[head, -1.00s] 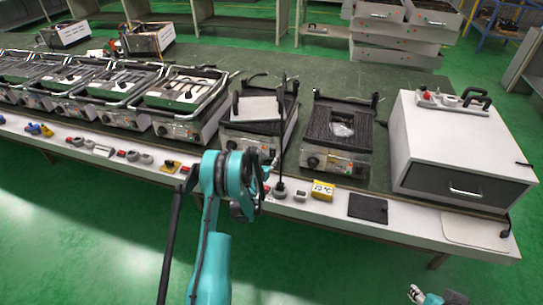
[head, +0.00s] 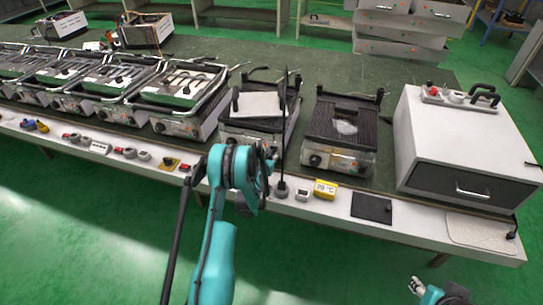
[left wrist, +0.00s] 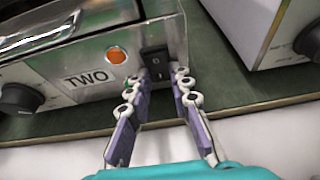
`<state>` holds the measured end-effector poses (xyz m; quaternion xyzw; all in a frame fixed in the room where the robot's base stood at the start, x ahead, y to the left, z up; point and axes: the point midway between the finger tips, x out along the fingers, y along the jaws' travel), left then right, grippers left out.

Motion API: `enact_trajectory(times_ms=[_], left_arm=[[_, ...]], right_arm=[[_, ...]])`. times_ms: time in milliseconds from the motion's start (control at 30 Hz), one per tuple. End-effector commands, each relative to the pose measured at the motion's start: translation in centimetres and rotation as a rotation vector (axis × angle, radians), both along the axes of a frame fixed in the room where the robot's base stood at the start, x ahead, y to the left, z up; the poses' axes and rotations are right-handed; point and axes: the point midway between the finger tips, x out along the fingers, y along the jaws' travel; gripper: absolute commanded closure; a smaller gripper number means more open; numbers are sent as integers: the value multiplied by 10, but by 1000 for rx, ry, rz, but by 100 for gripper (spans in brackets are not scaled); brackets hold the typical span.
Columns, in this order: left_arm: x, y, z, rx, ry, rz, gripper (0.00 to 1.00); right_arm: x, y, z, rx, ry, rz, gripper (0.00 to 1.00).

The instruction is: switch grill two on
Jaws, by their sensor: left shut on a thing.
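Grill two (head: 258,108) stands on the bench in the head view, with a pale plate on top. Its metal front (left wrist: 85,83) fills the left wrist view, marked "TWO", with an orange lamp (left wrist: 116,56). Right of the lamp is a black rocker switch (left wrist: 155,62). My left gripper (left wrist: 158,82) has its fingertips at the switch, one on each side of its lower part, and is shut on it. In the head view my left gripper (head: 268,160) is partly hidden by its own arm. My right gripper (head: 417,286) is small at the lower right.
A black knob (left wrist: 20,98) sits left of the label. Another grill (head: 340,130) stands to the right, and a white cabinet (head: 465,145) beyond it. A yellow temperature display (head: 325,190) and a dark pad (head: 371,207) lie along the bench's front edge.

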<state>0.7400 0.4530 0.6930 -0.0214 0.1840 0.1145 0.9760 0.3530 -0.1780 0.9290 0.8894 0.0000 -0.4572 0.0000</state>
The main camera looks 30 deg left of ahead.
Motion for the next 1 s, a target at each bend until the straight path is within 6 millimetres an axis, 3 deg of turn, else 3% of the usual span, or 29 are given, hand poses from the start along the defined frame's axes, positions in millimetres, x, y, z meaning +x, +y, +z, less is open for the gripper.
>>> enact_trajectory(times_ms=[400,833,867,900,933,1000], left_arm=[[2,-1,-5,48,-212,-3,100],[1,0,-5,56,-236,3,100],[1,0,-5,56,-236,3,77],[1,0,-5,56,-236,3,66],[1,0,-5,56,-235,3,59],[1,0,-5,56,-235,3,59]], right_arm=[[0,0,0,0,0,0,59],[0,0,0,0,0,0,59],[0,0,0,0,0,0,59],[0,0,0,0,0,0,59],[0,0,0,0,0,0,59],[0,0,0,0,0,0,59]])
